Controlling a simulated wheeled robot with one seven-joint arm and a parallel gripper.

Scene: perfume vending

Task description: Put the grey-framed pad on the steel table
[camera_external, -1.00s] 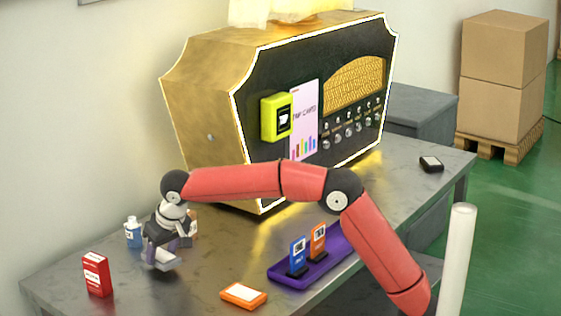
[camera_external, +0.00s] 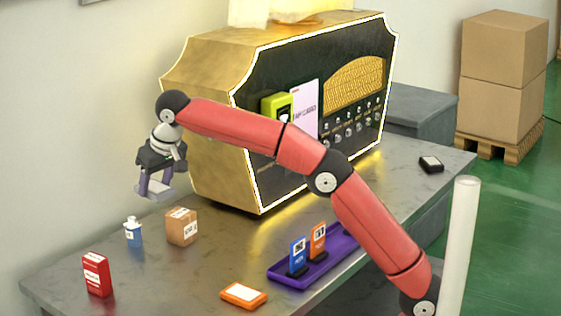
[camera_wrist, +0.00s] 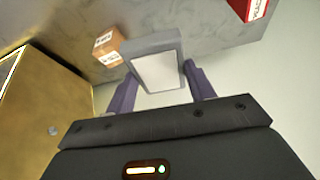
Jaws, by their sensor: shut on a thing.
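The grey-framed pad (camera_wrist: 157,72), with a pale white face, is held between the two purple fingers of my gripper (camera_wrist: 160,88) in the wrist view. In the outside view my gripper (camera_external: 156,192) hangs above the left part of the steel table (camera_external: 190,275), shut on the pad (camera_external: 154,194). The pad is clear of the table top, to the left of the gold machine. It hangs above and beyond the small blue bottle and the cardboard box.
A blue bottle (camera_external: 133,232), brown box (camera_external: 182,227), red box (camera_external: 97,274) and orange-framed pad (camera_external: 243,295) stand or lie on the table. A purple tray (camera_external: 290,277) holds two cards. The gold machine (camera_external: 215,140) stands behind. Bare steel lies between them.

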